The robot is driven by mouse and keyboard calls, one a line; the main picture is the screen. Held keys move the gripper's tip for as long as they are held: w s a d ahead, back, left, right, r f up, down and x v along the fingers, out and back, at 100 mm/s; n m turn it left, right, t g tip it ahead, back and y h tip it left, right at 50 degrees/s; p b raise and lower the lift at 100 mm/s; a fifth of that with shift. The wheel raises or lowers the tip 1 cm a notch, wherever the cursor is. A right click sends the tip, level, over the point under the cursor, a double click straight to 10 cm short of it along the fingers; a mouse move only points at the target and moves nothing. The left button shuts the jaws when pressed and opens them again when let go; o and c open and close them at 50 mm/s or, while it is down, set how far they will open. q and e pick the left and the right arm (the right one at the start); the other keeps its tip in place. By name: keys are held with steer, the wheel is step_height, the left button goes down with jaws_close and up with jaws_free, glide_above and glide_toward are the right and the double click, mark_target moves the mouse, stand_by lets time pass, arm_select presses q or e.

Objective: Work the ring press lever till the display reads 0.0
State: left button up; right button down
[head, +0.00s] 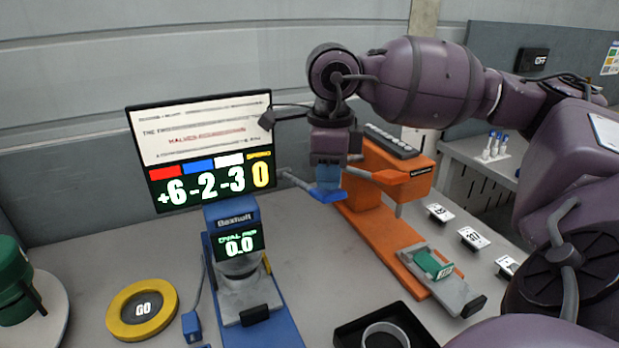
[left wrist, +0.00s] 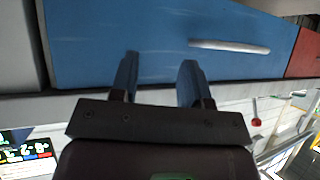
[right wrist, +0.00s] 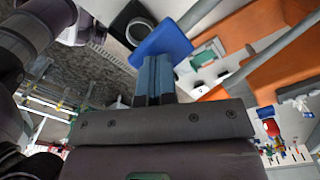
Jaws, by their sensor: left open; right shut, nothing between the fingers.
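The blue press (head: 232,213) stands in the middle of the bench in the head view. Its small display (head: 239,243) reads 0.0. A grey lever rod (head: 297,181) runs to a blue handle (head: 329,195), which also shows in the right wrist view (right wrist: 163,42). My right gripper (head: 327,178) is shut and empty, its fingertips at the blue handle; I cannot tell whether they touch it. The fingers also show in the right wrist view (right wrist: 154,78). My left gripper (left wrist: 158,75) is open and empty in the left wrist view, outside the head view.
An orange press (head: 372,205) with a green piece (head: 433,264) stands close right of the blue one. A black tray (head: 345,333) with a grey ring (head: 385,330) lies in front. A yellow GO button (head: 143,309) and a screen (head: 203,150) are at left.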

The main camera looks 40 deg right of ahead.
step_height(320, 180, up, 2)
steer(key=shift+r+p, duration=0.2)
steer(key=shift+p, duration=0.25)
steer(key=shift+r+p, duration=0.65)
steer(key=shift+r, duration=0.65)
arm_select(q)
steer(key=r, duration=0.3)
steer(key=shift+w+r, duration=0.15)
steer(key=shift+w, duration=0.2)
steer(key=shift+s+f, duration=0.2)
arm_select(e)
steer(key=shift+s+f, duration=0.1)
